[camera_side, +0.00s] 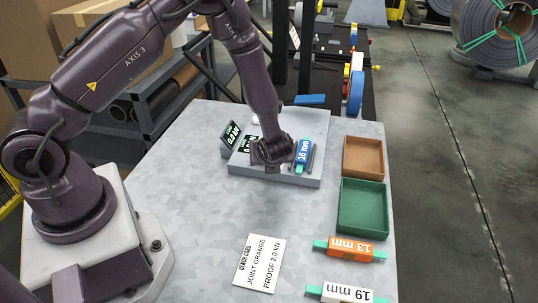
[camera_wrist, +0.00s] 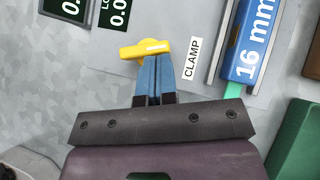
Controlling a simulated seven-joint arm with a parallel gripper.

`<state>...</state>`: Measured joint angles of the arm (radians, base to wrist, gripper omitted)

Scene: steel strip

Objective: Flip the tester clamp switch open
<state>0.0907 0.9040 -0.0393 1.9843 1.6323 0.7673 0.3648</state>
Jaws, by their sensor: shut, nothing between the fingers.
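The clamp switch is a yellow lever (camera_wrist: 146,49) beside a white "CLAMP" label (camera_wrist: 192,58) on the grey tester; it lies roughly crosswise in the wrist view. My gripper (camera_wrist: 154,60) is shut and empty, its blue fingertips right at the lever's near edge. I cannot tell whether they touch it. In the side view my gripper (camera_side: 271,158) is low over the tester base (camera_side: 310,123) and hides the lever. A blue 16 mm piece (camera_side: 302,152) sits in the tester right of my gripper; it also shows in the wrist view (camera_wrist: 248,45).
Two dark displays (camera_side: 231,133) stand left of my gripper. A brown tray (camera_side: 363,157) and a green tray (camera_side: 363,207) lie at the right. Orange 13 mm (camera_side: 349,249) and white 19 mm (camera_side: 346,293) pieces and a bench card (camera_side: 259,263) lie nearer. The table's left-front is clear.

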